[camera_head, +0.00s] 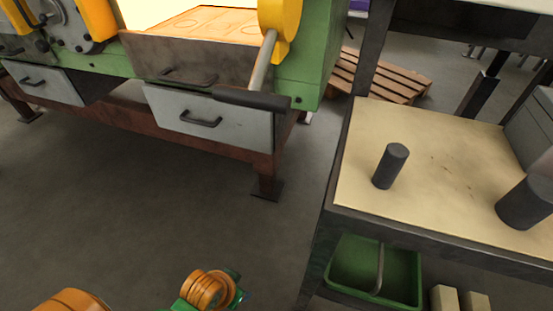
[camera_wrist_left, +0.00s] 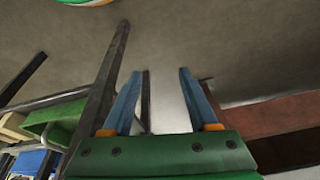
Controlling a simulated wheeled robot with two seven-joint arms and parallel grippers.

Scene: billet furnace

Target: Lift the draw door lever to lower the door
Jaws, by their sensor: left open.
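The lever is a pale metal rod (camera_head: 263,62) that comes down from a yellow round housing (camera_head: 281,25) at the front right of the green furnace (camera_head: 312,65). Its dark grip (camera_head: 252,98) lies low, in front of the drawer top. A brown door plate (camera_head: 150,55) with a dark handle stands in front of the glowing opening (camera_head: 205,20). My left gripper (camera_wrist_left: 160,75) shows in the left wrist view, with two blue fingers spread and nothing between them. It is apart from the lever, which I cannot make out in that view. My right gripper is not in view.
A bench (camera_head: 430,160) with dark cylinders (camera_head: 390,166) stands at the right, a green bin (camera_head: 343,275) below it. Grey drawers (camera_head: 215,130) sit under the furnace on a brown frame (camera_head: 268,165). Bare floor (camera_head: 130,200) lies in front. A pallet (camera_head: 375,80) lies behind.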

